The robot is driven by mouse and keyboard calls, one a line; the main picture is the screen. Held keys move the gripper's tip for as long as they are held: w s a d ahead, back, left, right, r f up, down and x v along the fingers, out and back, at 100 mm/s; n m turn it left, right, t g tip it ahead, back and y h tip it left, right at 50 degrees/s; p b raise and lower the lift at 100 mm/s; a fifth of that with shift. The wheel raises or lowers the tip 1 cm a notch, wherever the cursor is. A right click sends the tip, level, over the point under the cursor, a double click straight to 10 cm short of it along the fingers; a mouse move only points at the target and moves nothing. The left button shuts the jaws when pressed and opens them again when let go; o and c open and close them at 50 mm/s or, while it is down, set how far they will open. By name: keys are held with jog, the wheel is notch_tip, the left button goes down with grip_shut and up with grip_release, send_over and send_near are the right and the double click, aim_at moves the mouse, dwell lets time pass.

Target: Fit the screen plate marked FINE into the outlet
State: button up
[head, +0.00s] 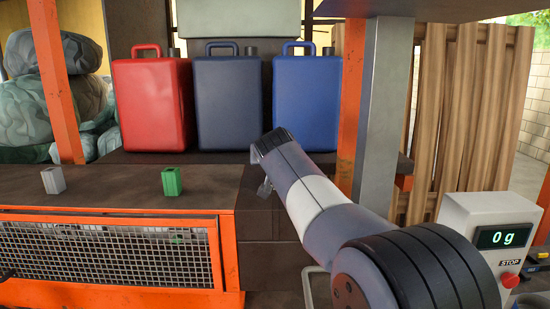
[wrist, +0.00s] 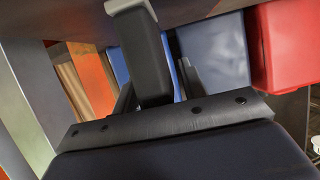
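No plate with a readable FINE mark shows in either view, and I cannot make out the outlet. My gripper (head: 264,187) is mostly hidden behind my arm in the head view, with only a small metallic part showing below the wrist, close to the dark bench block.
A small grey block (head: 53,180) and a green block (head: 172,181) stand on the brown bench (head: 110,190), above an orange-framed mesh panel (head: 110,253). Red (head: 153,105), dark blue (head: 228,105) and blue (head: 307,100) canisters stand behind. A scale box (head: 492,235) reads 0 g.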

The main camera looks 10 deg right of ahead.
jog(key=shift+o, duration=0.6)
jog(key=b+v, duration=0.2)
jog(key=v, duration=0.8)
jog(key=shift+s+r, duration=0.2)
jog(key=shift+s, duration=0.15)
jog(key=p+x, duration=0.2)
jog(key=x, duration=0.8)
jog(key=shift+w+f, duration=0.1)
jog(key=shift+w, duration=0.05)
jog(key=shift+w+r+p, duration=0.2)
jog(key=shift+w+p, duration=0.1)
jog(key=shift+p, duration=0.05)
jog(key=shift+s+r+p, duration=0.15)
jog(key=shift+r+p, duration=0.3)
jog(key=shift+r, duration=0.05)
jog(key=shift+f, duration=0.1)
